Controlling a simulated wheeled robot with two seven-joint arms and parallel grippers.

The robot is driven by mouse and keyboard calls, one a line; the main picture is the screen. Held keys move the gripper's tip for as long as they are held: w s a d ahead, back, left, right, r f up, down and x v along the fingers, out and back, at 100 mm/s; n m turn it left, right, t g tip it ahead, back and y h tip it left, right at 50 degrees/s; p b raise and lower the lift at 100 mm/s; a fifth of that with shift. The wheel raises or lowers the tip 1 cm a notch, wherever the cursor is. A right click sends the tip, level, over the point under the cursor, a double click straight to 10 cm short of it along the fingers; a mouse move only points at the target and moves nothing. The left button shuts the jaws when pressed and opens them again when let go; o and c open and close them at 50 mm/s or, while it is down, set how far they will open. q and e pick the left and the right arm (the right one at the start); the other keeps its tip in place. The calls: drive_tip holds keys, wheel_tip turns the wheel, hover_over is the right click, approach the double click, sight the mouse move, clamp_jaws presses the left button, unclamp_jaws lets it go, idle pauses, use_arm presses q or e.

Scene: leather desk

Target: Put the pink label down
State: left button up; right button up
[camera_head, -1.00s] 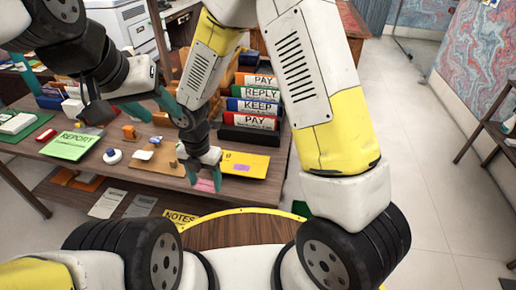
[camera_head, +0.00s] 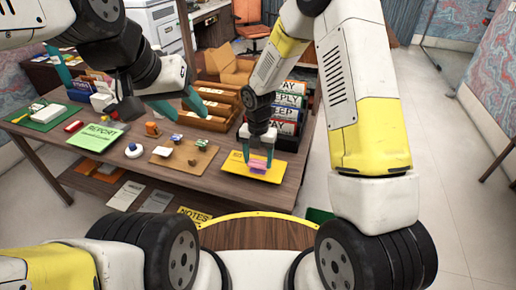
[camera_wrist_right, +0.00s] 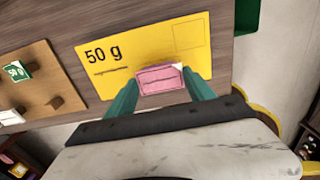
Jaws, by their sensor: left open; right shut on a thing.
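The pink label (camera_wrist_right: 160,78) is between the teal fingertips of my right gripper (camera_wrist_right: 158,98), which is shut on it. In the head view the pink label (camera_head: 258,167) is over the yellow card (camera_head: 236,164), near the card's middle. The yellow card also shows in the right wrist view (camera_wrist_right: 125,52), with "50 g" printed on it. I cannot tell whether the label touches the card. My left gripper (camera_head: 183,110) is open and empty, above the desk to the left of the file rack.
A white round thing (camera_head: 134,151) and a green report card (camera_head: 96,135) lie further left. The file rack (camera_head: 287,117) stands behind my right gripper. The desk's front edge (camera_head: 190,198) is close.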

sight(258, 164)
wheel_tip(258, 164, down, 3)
drive_tip(key=shift+r, duration=0.1)
